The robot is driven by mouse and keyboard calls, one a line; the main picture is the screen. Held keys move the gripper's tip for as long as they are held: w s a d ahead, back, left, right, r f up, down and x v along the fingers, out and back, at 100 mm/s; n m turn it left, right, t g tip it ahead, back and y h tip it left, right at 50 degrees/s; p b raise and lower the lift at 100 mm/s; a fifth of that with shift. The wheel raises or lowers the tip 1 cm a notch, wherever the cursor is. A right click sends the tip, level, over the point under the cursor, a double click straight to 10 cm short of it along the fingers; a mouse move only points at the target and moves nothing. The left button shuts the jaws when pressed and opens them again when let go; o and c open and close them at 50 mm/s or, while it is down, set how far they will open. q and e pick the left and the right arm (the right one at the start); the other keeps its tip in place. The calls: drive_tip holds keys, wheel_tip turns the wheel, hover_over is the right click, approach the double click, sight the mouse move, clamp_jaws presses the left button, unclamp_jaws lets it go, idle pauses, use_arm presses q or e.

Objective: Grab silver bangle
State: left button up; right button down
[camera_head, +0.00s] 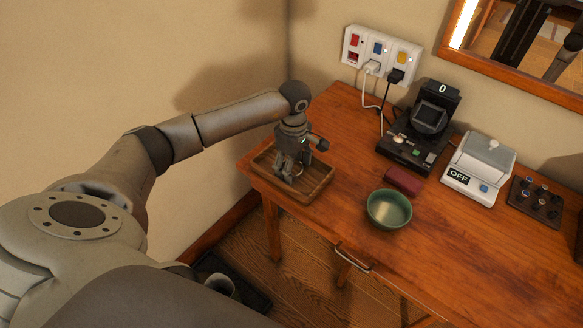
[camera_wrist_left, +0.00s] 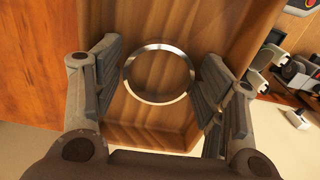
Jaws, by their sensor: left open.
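The silver bangle (camera_wrist_left: 128,84) shows in the left wrist view as a thin shiny ring lying in the wooden tray (camera_wrist_left: 150,136). My left gripper (camera_wrist_left: 157,82) is open, with one finger on each side of the bangle. Gaps seem to show between the fingers and the ring, but I cannot tell how far above it they are. In the head view my left gripper (camera_head: 291,180) points down into the tray (camera_head: 313,192) at the table's left end and mostly hides the bangle. My right gripper is not in view.
On the wooden table (camera_head: 440,250) a green bowl (camera_head: 389,209) and a dark red case (camera_head: 403,181) stand right of the tray. Farther right are a black device (camera_head: 414,140), a white scale (camera_head: 480,168) and a dark board with knobs (camera_head: 535,199). A power strip (camera_head: 382,53) hangs on the wall.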

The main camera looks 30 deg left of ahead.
use_arm(q)
drive_tip(key=c, duration=0.6)
drive_tip(key=shift+c, duration=0.2)
drive_tip(key=shift+r, duration=0.15)
